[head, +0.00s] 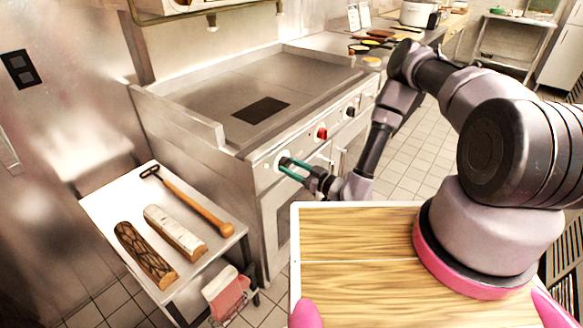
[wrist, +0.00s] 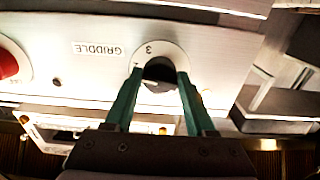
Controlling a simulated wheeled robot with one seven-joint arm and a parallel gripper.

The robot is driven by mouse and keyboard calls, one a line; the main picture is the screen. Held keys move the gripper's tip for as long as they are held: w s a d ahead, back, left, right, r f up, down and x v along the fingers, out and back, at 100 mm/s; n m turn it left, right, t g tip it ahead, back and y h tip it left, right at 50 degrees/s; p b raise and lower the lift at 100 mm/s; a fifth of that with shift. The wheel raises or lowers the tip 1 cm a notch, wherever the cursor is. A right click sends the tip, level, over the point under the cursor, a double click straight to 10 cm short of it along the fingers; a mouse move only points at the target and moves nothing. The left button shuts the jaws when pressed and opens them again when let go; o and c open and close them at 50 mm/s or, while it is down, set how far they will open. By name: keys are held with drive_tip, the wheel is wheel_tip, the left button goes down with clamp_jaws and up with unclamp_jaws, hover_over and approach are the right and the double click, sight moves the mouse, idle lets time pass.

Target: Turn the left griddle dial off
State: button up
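The griddle (head: 205,88) has a row of dials along its front panel. The left dial sits at the near end of that panel. In the wrist view its dark knob (wrist: 160,69) lies between my fingers, on a white numbered ring with a "3" showing. My gripper (head: 284,164) reaches the panel with its two green fingers around this dial. In the wrist view my gripper (wrist: 160,75) has a finger on each side of the knob. I cannot tell whether they press on it. The knob's exact setting is partly hidden.
A red dial (head: 321,133) is the neighbouring dial; in the wrist view it (wrist: 7,65) is at the left edge. A black dial (head: 350,112) is farther along. A side table (head: 105,205) at lower left holds a scraper (head: 195,205) and two blocks. Tiled floor is clear at right.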

clamp_jaws()
drive_tip(key=shift+n, duration=0.3)
drive_tip(key=n, duration=1.9)
drive_tip(key=shift+d, duration=0.15)
drive_tip(key=shift+n, duration=0.3)
drive_tip(key=o, duration=0.9)
unclamp_jaws()
drive_tip(key=shift+w, duration=0.1)
